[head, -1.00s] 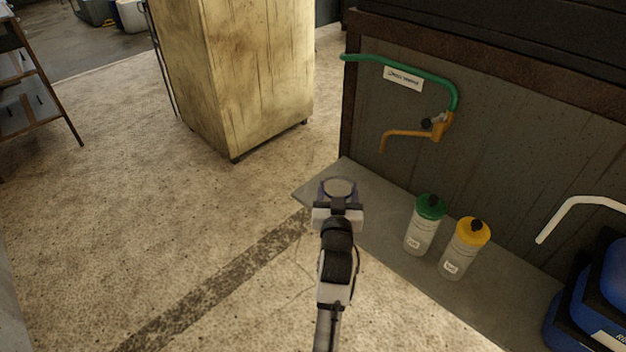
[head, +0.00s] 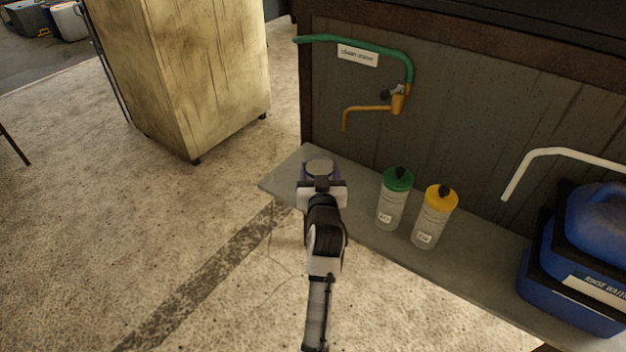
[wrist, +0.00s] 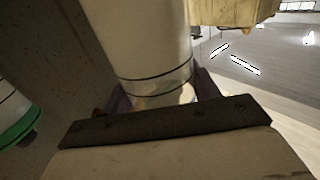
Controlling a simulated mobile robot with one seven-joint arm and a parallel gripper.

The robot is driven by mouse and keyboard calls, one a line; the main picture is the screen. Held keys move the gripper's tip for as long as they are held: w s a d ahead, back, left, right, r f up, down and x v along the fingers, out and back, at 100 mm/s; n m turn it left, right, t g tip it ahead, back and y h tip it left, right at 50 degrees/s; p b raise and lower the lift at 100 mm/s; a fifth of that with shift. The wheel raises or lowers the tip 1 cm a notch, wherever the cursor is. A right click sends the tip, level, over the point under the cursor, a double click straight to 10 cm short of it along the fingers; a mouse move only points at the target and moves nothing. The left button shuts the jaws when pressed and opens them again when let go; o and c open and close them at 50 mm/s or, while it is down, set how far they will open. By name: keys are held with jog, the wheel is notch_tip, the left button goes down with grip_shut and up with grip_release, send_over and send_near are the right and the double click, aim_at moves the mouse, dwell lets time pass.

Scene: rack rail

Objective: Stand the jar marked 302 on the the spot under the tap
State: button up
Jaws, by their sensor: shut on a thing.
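The orange tap (head: 370,108) on the panel is above and to the right of the jar in the picture. The spot under the tap is not clearly distinguishable.
A green-lidded bottle (head: 392,200) and a yellow-lidded bottle (head: 434,218) stand on the shelf right of my gripper; their labels are too small to read. Blue containers (head: 575,270) stand further right. A green pipe (head: 350,42) is above. A wooden cabinet (head: 185,80) stands left.

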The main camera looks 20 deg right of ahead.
aim_at(328, 167)
jog(key=w+d, duration=0.1)
jog(key=w+d+b, duration=0.1)
jog(key=shift+w+d+f+b, duration=0.1)
jog(key=shift+d+f+b, duration=0.2)
jog(key=shift+d+f, duration=0.1)
jog(key=w+d+b, duration=0.4)
jog(key=d, duration=0.1)
jog(key=shift+w+d, duration=0.3)
jog(key=shift+d, duration=0.1)
jog(key=shift+f+b, duration=0.55)
jog(key=shift+f, duration=0.15)
jog(key=o, duration=1.4)
jog(key=shift+r, duration=0.1)
